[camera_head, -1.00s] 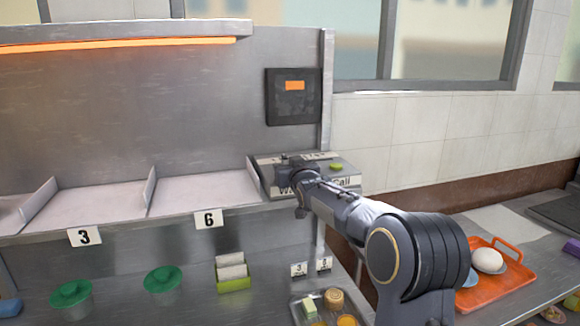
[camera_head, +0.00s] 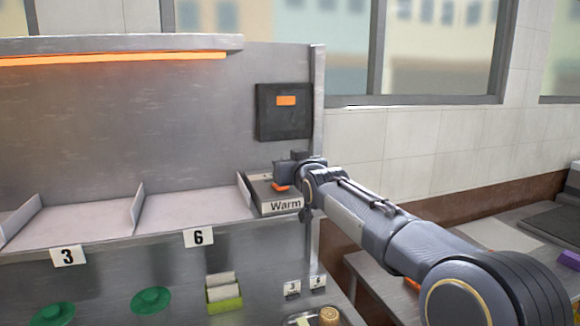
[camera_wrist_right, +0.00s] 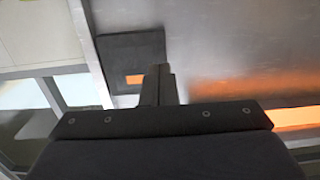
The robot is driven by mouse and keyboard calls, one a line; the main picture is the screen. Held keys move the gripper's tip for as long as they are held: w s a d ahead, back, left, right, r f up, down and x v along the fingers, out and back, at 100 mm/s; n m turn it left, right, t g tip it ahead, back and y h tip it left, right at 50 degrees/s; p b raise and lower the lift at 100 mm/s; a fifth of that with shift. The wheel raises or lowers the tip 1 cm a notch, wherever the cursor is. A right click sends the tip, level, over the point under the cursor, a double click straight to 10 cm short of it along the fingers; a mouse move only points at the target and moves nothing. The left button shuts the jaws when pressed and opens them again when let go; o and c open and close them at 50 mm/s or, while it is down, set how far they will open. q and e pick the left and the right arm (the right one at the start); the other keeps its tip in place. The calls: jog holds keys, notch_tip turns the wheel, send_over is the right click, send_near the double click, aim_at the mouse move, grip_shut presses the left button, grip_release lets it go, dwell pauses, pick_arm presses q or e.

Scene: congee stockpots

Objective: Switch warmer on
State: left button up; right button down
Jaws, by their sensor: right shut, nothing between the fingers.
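The control box (camera_head: 257,192) sits at the right end of the shelf. It has a white "Warm" label (camera_head: 285,205) on its front and an orange switch (camera_head: 281,187) on top. My right gripper (camera_head: 284,168) is over the box, just behind the orange switch in the picture; I cannot tell whether it touches. Its fingers (camera_wrist_right: 158,84) are shut and empty in the right wrist view. My right arm hides the box's right part. An orange strip (camera_head: 110,59) glows under the upper ledge. My left gripper is not in view.
A black wall panel with an orange display (camera_head: 286,100) hangs above the box; the panel also shows in the right wrist view (camera_wrist_right: 120,55). Shelf bays numbered 3 (camera_head: 68,255) and 6 (camera_head: 198,238) look empty. A green holder (camera_head: 224,300) and green lids (camera_head: 151,300) lie below.

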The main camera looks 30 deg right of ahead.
jog(key=shift+s+r, duration=0.1)
jog(key=shift+s, duration=0.3)
dwell(0.4)
jog(key=s+a+f+m+g+y, duration=0.1)
jog(key=s+f+g+y, duration=0.1)
jog(key=s+f, duration=0.4)
jog(key=s+a+f+m+g+y, duration=0.15)
jog(key=s+f, duration=0.25)
jog(key=f, duration=0.5)
jog(key=s+a+f+n+g+y, duration=0.1)
jog(key=s+a+f+g, duration=0.1)
jog(key=s+a+f, duration=0.3)
jog(key=s+a+f+n+g+y, duration=0.1)
jog(key=s+a+f+g, duration=0.2)
jog(key=s, duration=0.9)
jog(key=s+a+f+n+g+y, duration=0.1)
jog(key=s+a+f+g+y, duration=0.1)
jog(key=s+a+f, duration=0.4)
jog(key=s+a, duration=0.3)
jog(key=shift+f+g, duration=0.3)
jog(key=shift+g, duration=0.05)
